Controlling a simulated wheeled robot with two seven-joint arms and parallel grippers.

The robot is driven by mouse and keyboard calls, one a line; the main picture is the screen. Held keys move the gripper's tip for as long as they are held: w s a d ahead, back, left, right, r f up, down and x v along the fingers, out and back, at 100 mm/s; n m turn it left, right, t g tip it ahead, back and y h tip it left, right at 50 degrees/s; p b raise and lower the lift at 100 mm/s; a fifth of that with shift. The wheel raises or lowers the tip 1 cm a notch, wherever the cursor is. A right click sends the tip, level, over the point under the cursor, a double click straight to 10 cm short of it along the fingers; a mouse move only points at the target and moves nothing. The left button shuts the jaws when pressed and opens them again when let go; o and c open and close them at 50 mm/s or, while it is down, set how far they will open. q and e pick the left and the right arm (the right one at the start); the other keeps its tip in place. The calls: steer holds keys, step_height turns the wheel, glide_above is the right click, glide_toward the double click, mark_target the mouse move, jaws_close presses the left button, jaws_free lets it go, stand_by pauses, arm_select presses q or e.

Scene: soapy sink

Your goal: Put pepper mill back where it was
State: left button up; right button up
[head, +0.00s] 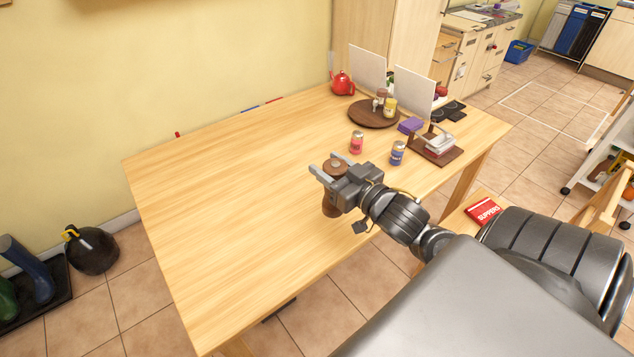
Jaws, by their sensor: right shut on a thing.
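The pepper mill (331,208) is a brown wooden mill, upright near the right front part of the wooden table (215,215). Its rounded top shows between the fingers of my right gripper (327,167), and its lower body shows below them. My right gripper is shut on the mill, with its arm reaching in from the lower right. The gripper hides the mill's middle. I cannot tell whether its base touches the tabletop. My left gripper is not in view.
A red can (356,143) and a blue can (397,154) stand just beyond the gripper. A round brown tray (367,117) with jars, a red teapot (341,83), a purple block (411,125) and a wooden stand (446,155) are farther back. The table's left half is clear.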

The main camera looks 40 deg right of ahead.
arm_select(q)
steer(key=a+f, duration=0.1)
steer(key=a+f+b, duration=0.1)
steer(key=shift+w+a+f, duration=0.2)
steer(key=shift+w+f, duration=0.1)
arm_select(e)
steer(key=w+d+f, duration=0.3)
steer(key=w+f, duration=0.5)
steer(key=f, duration=0.3)
steer(key=shift+w+d, duration=0.2)
steer(key=shift+w, duration=0.15)
steer(key=o, duration=1.5)
steer(key=shift+f, duration=0.1)
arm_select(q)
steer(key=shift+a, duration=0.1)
